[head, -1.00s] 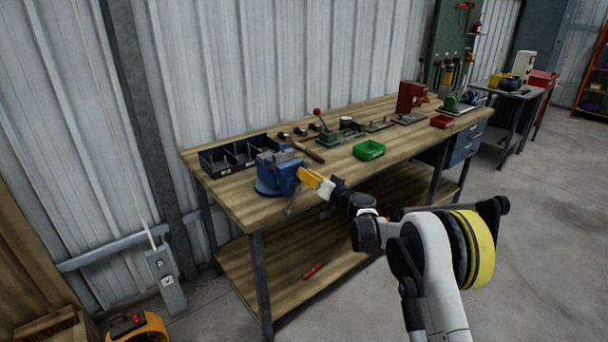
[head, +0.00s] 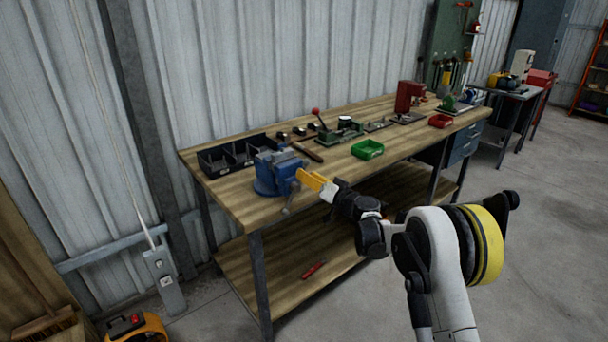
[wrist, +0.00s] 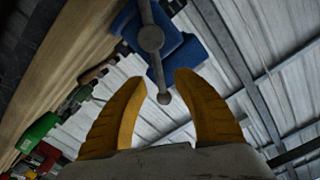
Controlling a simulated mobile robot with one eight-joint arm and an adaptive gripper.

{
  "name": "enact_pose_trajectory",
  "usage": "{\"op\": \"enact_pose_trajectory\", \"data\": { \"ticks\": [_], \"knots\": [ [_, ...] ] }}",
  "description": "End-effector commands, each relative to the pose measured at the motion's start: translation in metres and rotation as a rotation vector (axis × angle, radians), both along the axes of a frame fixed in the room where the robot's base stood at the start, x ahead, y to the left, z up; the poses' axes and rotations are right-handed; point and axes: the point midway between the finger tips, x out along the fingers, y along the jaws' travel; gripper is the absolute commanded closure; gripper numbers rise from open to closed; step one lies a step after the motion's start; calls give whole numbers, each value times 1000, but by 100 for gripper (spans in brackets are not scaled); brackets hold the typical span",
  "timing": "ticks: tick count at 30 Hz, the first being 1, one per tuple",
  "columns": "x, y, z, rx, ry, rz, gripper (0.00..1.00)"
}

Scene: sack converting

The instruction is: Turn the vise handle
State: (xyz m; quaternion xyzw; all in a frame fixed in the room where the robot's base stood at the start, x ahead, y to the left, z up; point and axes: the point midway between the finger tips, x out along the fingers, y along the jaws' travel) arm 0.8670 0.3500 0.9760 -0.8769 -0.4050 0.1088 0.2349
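The blue vise (head: 274,174) stands on the near left corner of the wooden workbench. In the wrist view, the vise (wrist: 183,58) is at the top, with its grey handle (wrist: 157,62) running down from a round hub to a knobbed end. My gripper (wrist: 160,85) is open, with its two yellow fingers apart. The knobbed handle end shows in the gap between the fingertips; I cannot tell how deep it lies between them. In the head view, my gripper (head: 302,180) is just right of the vise, and the handle is hard to make out.
A black divided bin (head: 232,156) sits behind the vise. A hammer (head: 308,152), a green tray (head: 368,149) and a red tray (head: 440,121) lie along the workbench (head: 228,202). A red tool (head: 313,270) lies on the lower shelf. Floor is clear at right.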

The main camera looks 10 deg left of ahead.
Motion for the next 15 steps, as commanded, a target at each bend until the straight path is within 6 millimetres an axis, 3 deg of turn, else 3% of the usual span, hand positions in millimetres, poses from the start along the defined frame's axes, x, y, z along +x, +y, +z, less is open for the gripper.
{"op": "enact_pose_trajectory", "data": {
  "ticks": [7,15],
  "knots": [
    [-36,-45,0,0,0,-4,65],
    [-62,-73,0,0,0,-1,65]
  ]
}}
